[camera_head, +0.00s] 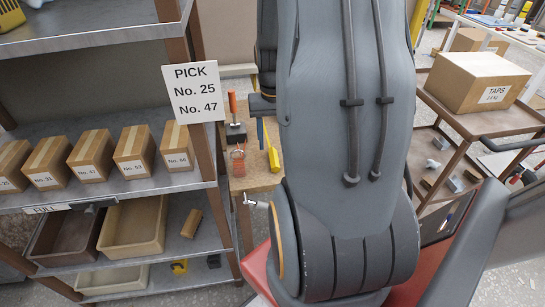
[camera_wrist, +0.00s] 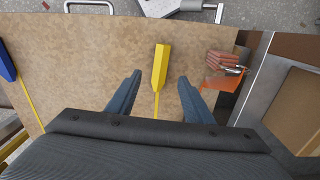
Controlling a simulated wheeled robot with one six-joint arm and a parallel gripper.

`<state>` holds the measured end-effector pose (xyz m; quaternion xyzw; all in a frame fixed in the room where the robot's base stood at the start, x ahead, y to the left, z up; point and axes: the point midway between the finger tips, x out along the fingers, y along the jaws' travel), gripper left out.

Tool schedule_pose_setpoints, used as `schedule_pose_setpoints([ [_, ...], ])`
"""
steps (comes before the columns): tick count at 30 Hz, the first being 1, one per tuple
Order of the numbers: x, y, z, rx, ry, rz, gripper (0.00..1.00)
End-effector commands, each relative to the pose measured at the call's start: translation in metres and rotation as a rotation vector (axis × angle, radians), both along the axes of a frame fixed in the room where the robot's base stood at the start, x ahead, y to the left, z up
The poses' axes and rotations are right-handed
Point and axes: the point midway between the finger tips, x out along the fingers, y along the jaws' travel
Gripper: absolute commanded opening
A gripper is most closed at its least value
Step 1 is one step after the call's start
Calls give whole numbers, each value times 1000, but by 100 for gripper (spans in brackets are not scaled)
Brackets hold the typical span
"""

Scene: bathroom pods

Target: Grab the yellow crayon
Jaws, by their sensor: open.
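My gripper (camera_wrist: 160,77) is open, with one blue-grey finger to each side of the crayon in the picture. The fingers do not appear to touch it. The height of the fingers above the surface cannot be told. In the head view my arm hides much of the bench's right side.
A shelf rack (camera_head: 95,188) with boxes stands left of the bench.

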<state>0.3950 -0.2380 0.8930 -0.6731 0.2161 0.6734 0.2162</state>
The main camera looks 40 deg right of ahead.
Motion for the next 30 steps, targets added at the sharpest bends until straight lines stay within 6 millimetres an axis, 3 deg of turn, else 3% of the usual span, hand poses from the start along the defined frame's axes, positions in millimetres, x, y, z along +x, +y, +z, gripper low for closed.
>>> schedule_pose_setpoints([
  [12, 0, 1, -44, 1, 2, 3, 47],
  [21, 1, 1, -48, -1, -1, 4, 47],
  [22, 1, 1, -48, -1, -1, 4, 45],
  [30, 1, 1, -47, -1, -1, 4, 2],
])
